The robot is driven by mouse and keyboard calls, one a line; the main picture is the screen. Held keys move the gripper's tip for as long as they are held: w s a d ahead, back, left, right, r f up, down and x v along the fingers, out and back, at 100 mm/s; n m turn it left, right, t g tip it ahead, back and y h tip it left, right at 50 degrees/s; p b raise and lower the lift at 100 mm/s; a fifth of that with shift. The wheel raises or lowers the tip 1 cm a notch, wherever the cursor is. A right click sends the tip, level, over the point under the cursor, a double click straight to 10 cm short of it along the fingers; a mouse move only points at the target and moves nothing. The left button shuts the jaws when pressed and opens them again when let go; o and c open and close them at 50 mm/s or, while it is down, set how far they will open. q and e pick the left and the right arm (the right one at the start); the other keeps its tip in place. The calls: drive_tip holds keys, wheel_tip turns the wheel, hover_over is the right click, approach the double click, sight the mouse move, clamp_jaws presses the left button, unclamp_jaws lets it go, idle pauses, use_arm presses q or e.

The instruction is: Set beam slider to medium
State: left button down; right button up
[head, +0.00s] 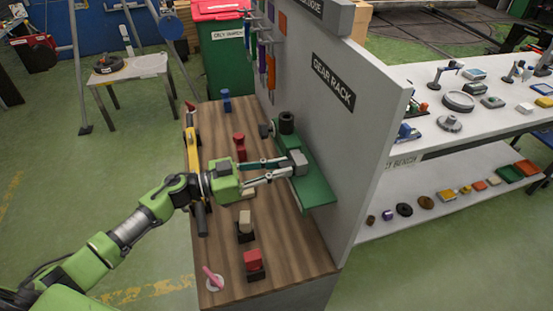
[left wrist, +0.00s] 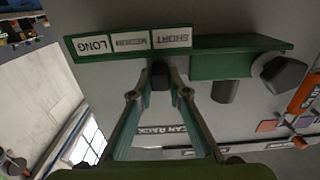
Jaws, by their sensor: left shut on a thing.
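The green beam slider unit (head: 318,186) is fixed to the grey upright panel above the wooden bench. In the left wrist view its green label strip (left wrist: 83,56) reads, upside down, LONG, MEDIUM and SHORT. My left gripper (head: 284,167) reaches the unit from the left and is shut on the dark slider knob (left wrist: 160,75). The knob lies close to the border between the MEDIUM and SHORT labels, nearer SHORT. In the head view a grey block (head: 298,161) shows at the fingertips. The fingers partly hide the knob. My right gripper is out of view.
The panel carries a GEAR RACK sign (head: 333,83) and hanging coloured tools. A white shelf (head: 425,180) stands behind the panel.

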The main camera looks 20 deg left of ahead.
use_arm(q)
drive_tip(key=s+d, duration=0.1)
drive_tip(key=s+p, duration=0.1)
drive_tip(key=shift+s+d, duration=0.3)
drive_tip(key=shift+d, duration=0.1)
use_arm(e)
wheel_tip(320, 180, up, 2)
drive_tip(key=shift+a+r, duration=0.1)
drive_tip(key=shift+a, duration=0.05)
use_arm(q)
drive_tip(key=c, duration=1.9)
unclamp_jaws()
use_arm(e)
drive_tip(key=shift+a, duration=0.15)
use_arm(q)
drive_tip(key=v, duration=1.2)
drive_tip(key=shift+a, duration=0.1)
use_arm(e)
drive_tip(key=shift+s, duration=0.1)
